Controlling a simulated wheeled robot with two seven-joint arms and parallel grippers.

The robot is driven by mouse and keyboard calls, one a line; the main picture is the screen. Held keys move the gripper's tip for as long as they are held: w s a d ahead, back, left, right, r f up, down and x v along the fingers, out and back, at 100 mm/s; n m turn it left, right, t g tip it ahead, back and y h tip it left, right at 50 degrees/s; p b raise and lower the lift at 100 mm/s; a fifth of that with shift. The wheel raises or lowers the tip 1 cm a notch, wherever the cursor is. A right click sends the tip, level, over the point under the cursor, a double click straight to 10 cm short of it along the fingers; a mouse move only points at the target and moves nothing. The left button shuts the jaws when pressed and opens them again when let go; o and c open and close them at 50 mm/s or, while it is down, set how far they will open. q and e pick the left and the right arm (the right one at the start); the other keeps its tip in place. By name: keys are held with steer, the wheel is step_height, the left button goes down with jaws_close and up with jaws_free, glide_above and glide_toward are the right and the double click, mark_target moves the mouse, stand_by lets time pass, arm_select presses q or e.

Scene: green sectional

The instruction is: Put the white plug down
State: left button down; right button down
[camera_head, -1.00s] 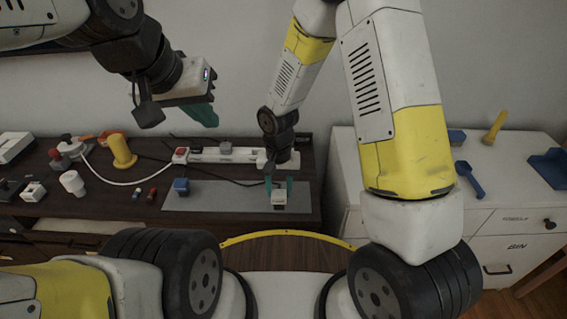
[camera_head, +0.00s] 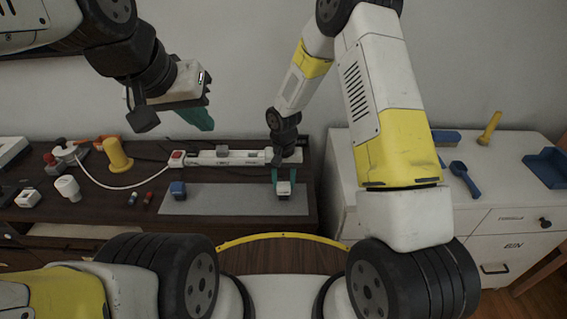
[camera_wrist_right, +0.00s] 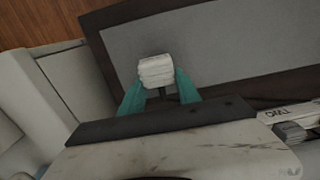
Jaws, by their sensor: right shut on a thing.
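The white plug (camera_head: 284,189) is between the teal fingers of my right gripper (camera_head: 284,179), at the right end of the grey mat (camera_head: 232,204). In the right wrist view the white plug (camera_wrist_right: 156,70) sits between the tips of my right gripper (camera_wrist_right: 159,91), which is shut on it. I cannot tell whether the plug touches the mat. My left gripper (camera_head: 196,118) hangs high at the upper left, away from the table. Its teal fingers show from the side, so its opening is unclear.
A power strip (camera_head: 222,157) with a red switch lies behind the mat. A blue plug (camera_head: 178,190) stands at the mat's left end. A yellow object (camera_head: 117,155) and a white adapter (camera_head: 67,188) are further left. A white cabinet (camera_head: 500,200) stands at right. The mat's middle is clear.

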steer(key=shift+f, duration=0.1)
steer(key=c, duration=0.9)
jaws_free()
steer(key=shift+o, duration=0.2)
step_height(320, 180, up, 12)
step_height(320, 180, up, 16)
steer(key=t+y, duration=0.1)
steer(key=t, duration=0.2)
glide_above(284, 181)
steer(key=s+d, duration=0.6)
steer(key=d, duration=0.2)
steer(key=s+d+r+t, duration=0.1)
steer(key=s+d+r, duration=0.1)
steer(key=s, duration=0.3)
steer(key=s+d+r+t, duration=0.1)
steer(key=s+d+r, duration=0.1)
steer(key=s, duration=0.3)
steer(key=s+d+r+t+y, duration=0.1)
steer(key=s+d+r, duration=0.1)
steer(key=s+r, duration=0.2)
steer(key=shift+s+r+n, duration=0.3)
steer(key=shift+s+r, duration=0.05)
steer(key=shift+s, duration=0.2)
